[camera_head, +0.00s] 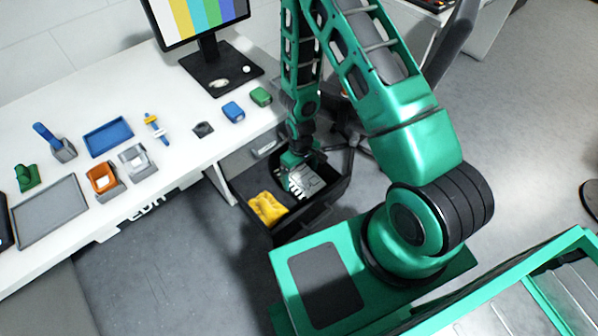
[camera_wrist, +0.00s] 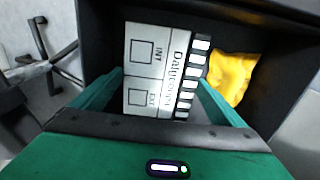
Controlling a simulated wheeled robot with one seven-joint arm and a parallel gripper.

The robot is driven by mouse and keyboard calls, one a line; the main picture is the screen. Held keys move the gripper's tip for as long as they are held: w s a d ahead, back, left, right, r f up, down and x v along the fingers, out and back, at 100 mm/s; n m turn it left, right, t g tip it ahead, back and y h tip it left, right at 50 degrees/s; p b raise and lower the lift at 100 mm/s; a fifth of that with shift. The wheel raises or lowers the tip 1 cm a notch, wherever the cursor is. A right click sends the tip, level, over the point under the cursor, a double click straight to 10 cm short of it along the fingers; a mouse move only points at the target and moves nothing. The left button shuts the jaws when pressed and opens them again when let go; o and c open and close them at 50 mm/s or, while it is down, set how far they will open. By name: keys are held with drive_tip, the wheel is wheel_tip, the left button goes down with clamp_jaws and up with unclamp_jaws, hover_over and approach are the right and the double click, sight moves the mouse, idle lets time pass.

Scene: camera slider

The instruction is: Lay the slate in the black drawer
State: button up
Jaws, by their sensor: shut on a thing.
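The slate (camera_wrist: 157,60) is a white board with printed words and a black-and-white striped edge. My gripper (camera_wrist: 155,98) is shut on it, with one green finger on each side. In the head view, the slate (camera_head: 308,181) shows under my gripper (camera_head: 293,172), inside the outline of the open black drawer (camera_head: 340,190). The drawer's dark wall (camera_wrist: 95,28) and floor surround the slate in the wrist view. I cannot tell whether the slate touches the drawer floor.
A yellow cloth-like thing (camera_head: 267,208) lies in the drawer beside the slate. The white desk (camera_head: 95,215) above holds a monitor, trays and several small blue, green and orange items. An office chair's base (camera_wrist: 45,60) stands close to the drawer.

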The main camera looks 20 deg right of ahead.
sight(300, 179)
drive_tip(key=shift+f, duration=2.35)
drive_tip(key=shift+f, duration=0.35)
drive_tip(key=o, duration=1)
drive_tip(key=shift+r, duration=0.15)
drive_tip(key=shift+r, duration=1.35)
drive_tip(key=shift+r, duration=2)
